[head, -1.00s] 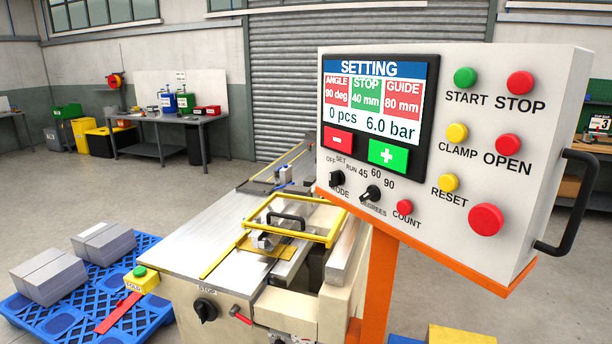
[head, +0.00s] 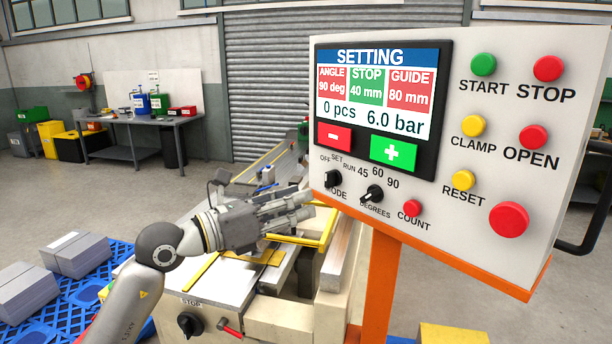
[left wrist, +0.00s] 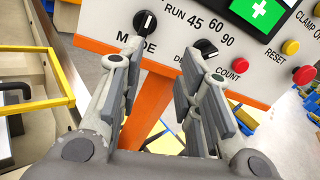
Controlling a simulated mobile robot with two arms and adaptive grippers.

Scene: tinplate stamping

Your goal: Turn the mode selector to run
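The mode selector (head: 333,179) is a black knob with a white pointer line at the lower left of the control panel (head: 455,230), marked OFF, SET and RUN. Its pointer appears to be near SET, and the screen (head: 372,100) reads SETTING. The selector also shows in the left wrist view (left wrist: 145,22), just beyond the left fingertip. My left gripper (head: 309,205) is to the left of and slightly below the selector, apart from it. In the left wrist view its fingers (left wrist: 160,75) are spread with nothing between them. My right gripper is not in view.
The degrees knob (head: 371,194) is right of the selector, with the red COUNT button (head: 412,208) beyond it. The orange post (head: 382,285) stands under the panel. A yellow guard frame (head: 328,228) on the machine is below and behind my left gripper.

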